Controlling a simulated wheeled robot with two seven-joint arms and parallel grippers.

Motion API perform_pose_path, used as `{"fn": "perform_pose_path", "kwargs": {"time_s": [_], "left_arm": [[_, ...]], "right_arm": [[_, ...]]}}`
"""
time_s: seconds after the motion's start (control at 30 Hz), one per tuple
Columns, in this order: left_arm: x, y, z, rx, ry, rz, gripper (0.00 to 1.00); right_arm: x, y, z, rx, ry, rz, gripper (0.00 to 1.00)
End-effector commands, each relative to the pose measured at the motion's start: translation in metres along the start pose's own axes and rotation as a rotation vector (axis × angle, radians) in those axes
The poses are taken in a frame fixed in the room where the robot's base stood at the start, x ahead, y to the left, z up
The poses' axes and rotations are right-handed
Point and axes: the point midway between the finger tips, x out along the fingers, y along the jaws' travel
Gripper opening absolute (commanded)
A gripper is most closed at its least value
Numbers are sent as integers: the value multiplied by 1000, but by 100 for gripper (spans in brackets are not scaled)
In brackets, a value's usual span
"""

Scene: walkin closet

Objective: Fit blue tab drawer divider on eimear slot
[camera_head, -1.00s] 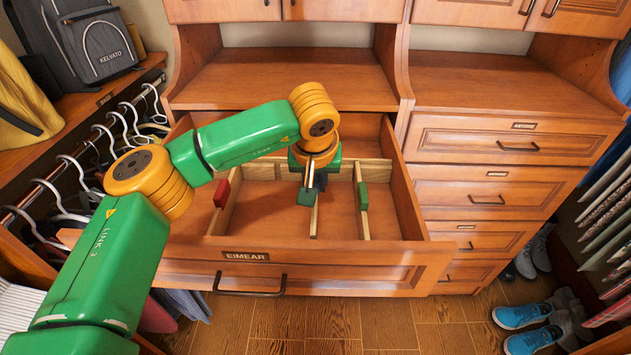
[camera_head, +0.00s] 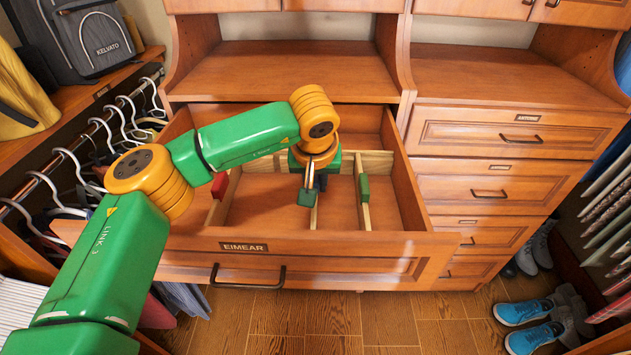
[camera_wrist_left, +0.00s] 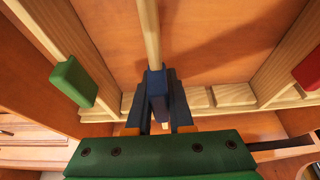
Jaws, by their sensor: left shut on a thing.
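The blue-tab divider is a pale wooden strip with a blue tab (camera_wrist_left: 157,88). My left gripper (camera_wrist_left: 158,108) is shut on the tab. In the head view this gripper (camera_head: 312,187) is inside the open drawer labelled EIMEAR (camera_head: 245,247), near its back rail, pointing down. The divider's strip (camera_head: 314,218) runs from it toward the drawer front, between the red-tab divider (camera_head: 219,186) on the left and the green-tab divider (camera_head: 364,188) on the right. The gripper hides the tab end, so I cannot tell whether it is seated in a slot. My right gripper is out of view.
A slotted pale wooden rail (camera_head: 376,163) crosses the drawer's back; it also shows in the wrist view (camera_wrist_left: 236,95). Clothes hangers (camera_head: 120,120) hang left of the drawer. Closed drawers (camera_head: 485,185) stand at right. Blue shoes (camera_head: 522,314) lie on the floor at lower right.

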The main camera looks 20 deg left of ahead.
Motion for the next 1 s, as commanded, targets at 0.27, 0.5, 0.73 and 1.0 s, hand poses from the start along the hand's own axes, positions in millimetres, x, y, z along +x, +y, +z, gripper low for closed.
{"fn": "perform_pose_path", "kwargs": {"time_s": [0.27, 0.5, 0.73, 1.0], "left_arm": [[1, 0, 0, 0, 0, 0, 0], [10, 0, 4, 0, 0, 0, 0], [18, 0, 8, 0, 0, 1, 0], [18, 0, 7, 0, 1, 0, 0]], "right_arm": [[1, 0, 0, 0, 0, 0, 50], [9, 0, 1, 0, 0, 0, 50], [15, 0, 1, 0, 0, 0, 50], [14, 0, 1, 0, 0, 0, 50]]}}
